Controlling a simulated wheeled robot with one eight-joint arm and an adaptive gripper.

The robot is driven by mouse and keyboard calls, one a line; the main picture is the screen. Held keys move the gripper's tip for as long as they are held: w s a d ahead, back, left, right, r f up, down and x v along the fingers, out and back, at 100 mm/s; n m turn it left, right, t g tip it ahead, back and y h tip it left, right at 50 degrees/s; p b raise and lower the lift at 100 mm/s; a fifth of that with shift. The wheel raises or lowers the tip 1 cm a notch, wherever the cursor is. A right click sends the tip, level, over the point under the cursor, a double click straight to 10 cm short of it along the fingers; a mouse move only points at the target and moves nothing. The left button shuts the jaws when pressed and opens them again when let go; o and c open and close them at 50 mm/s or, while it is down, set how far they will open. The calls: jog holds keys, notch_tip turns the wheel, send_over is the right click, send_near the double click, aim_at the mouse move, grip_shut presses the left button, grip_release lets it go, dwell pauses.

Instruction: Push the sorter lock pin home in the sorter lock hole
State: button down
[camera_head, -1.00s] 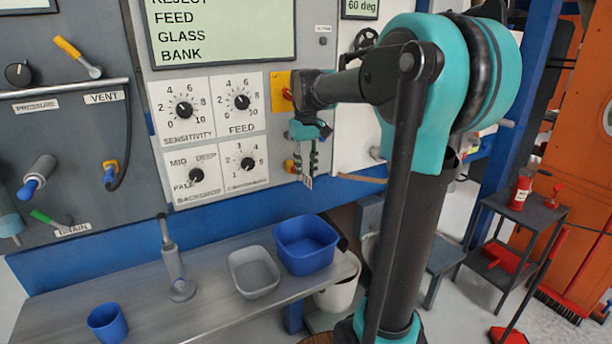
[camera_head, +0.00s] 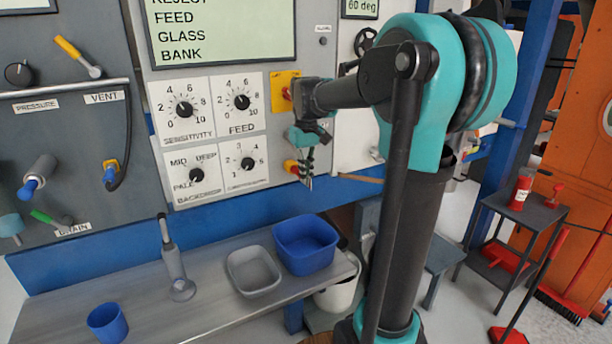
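My gripper (camera_head: 307,180) hangs pointing down in front of the right edge of the grey sorter panel (camera_head: 226,75), beside a red knob on a yellow base (camera_head: 291,167). Its fingers are seen nearly edge-on, so I cannot tell whether they are open or shut or hold anything. I cannot make out the sorter lock pin or the sorter lock hole for certain; the arm and gripper cover part of this area. A yellow plate with a red part (camera_head: 284,92) is just left of my wrist, partly behind it.
Below, a grey bench (camera_head: 218,312) carries a blue bin (camera_head: 306,262), a grey tray (camera_head: 254,289), a blue cup (camera_head: 107,323) and an upright grey tool (camera_head: 175,266). A blue beam (camera_head: 225,220) runs behind it. At right stands a small dark table (camera_head: 527,207).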

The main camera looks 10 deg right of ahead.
jog(key=shift+s+d, duration=0.2)
jog(key=shift+s, duration=0.5)
dwell(0.6)
jog(key=shift+s+d, duration=0.25)
jog(key=shift+s, duration=0.55)
jog(key=shift+s+d, duration=0.3)
jog(key=shift+s, duration=0.55)
jog(key=shift+s+d, duration=0.25)
jog(key=shift+s, duration=0.55)
jog(key=shift+s, duration=0.1)
jog(key=s, duration=0.2)
jog(key=s+d, duration=0.1)
jog(key=shift+s+d, duration=0.15)
jog(key=shift+s, duration=0.2)
jog(key=shift+r, duration=0.1)
